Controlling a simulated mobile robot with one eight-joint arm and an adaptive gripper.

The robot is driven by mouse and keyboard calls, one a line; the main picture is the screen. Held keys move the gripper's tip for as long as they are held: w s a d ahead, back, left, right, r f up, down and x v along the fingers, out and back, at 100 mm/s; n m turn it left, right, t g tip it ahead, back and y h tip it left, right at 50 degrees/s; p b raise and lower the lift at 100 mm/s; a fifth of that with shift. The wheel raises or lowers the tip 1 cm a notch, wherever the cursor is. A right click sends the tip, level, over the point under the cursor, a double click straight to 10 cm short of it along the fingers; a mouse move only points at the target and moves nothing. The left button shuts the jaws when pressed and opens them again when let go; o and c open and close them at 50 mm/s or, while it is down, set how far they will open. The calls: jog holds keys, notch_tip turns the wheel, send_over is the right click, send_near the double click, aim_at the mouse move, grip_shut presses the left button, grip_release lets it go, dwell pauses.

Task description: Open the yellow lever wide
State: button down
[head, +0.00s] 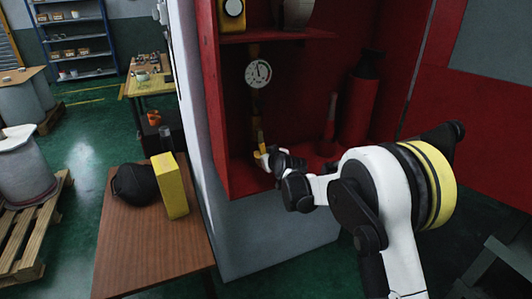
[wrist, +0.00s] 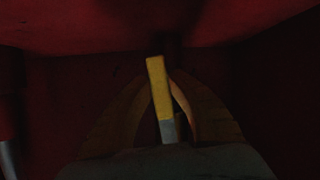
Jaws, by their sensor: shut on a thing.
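The yellow lever (head: 261,138) is inside the red cabinet, low on a pipe below a round white gauge (head: 258,74). My gripper (head: 264,158) reaches into the cabinet from the right and is at the lever. In the dark wrist view the lever (wrist: 157,85) stands between the two fingers of my gripper (wrist: 157,105), yellow at its upper part and grey near the palm. The fingers are shut on it. The lever's pivot and the valve body are hard to make out.
A red cylinder (head: 358,110) stands right of the pipe inside the cabinet (head: 212,120). A shelf (head: 280,36) with a yellow device (head: 232,14) is above. A brown table (head: 150,240) outside at left bears a yellow box (head: 170,187) and a black bag (head: 136,184).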

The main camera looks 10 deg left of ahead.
jog(key=shift+a, duration=0.15)
dwell(0.3)
jog(key=c, duration=1.3)
grip_release()
jog(key=shift+o, duration=0.2)
jog(key=v, duration=1.2)
